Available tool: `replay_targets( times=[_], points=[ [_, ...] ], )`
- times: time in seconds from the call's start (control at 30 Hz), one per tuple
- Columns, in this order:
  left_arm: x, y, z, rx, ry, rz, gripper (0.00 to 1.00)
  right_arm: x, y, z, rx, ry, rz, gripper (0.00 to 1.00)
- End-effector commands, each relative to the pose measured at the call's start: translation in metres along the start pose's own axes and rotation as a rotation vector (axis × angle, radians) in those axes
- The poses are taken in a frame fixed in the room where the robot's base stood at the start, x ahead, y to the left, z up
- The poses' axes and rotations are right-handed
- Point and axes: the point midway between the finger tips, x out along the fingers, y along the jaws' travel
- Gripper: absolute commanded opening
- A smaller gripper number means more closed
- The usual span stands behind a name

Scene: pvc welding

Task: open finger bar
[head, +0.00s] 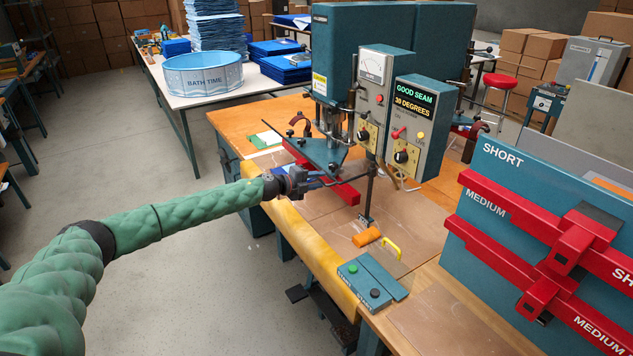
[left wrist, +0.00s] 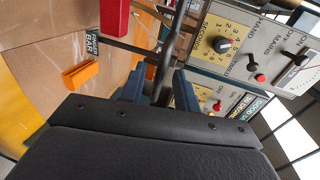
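A dark upright rod (head: 369,189) hangs below the welding machine's control boxes, with a small dark label plate (head: 366,221) at its foot. In the left wrist view the plate (left wrist: 92,42) appears to read "FINGER BAR", and the dark rod (left wrist: 166,60) shows beyond my fingers. My left gripper (head: 322,180) is left of the rod, in front of the machine, over the bench's front edge. Its two blue fingers (left wrist: 159,90) stand apart with nothing clearly held; I cannot tell whether they touch the rod. My right gripper is not in view.
A red bar (head: 345,192) lies under the blue press plate (head: 318,152). The control box (head: 413,128) reads "GOOD SEAM". An orange block (head: 366,237) and button box (head: 372,280) sit on the bench. Red bars hang on the blue rack (head: 505,245) at right.

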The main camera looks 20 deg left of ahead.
Motion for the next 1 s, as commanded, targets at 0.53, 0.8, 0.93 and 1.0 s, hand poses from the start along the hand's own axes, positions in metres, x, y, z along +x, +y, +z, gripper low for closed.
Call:
replay_targets(
  times=[0.53,0.8,0.93,1.0],
  points=[
    [-0.031,0.004,0.001,0.001,-0.001,0.001,0.31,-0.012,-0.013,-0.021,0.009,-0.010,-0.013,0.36],
    [-0.065,0.003,0.001,0.000,0.000,0.000,0.31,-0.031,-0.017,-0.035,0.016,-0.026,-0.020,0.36],
    [-0.073,0.002,0.000,0.000,0.000,0.000,0.31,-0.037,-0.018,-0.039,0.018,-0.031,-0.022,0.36],
    [-0.076,0.001,0.000,0.000,0.000,0.000,0.31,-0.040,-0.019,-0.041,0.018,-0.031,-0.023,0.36]
  ],
)
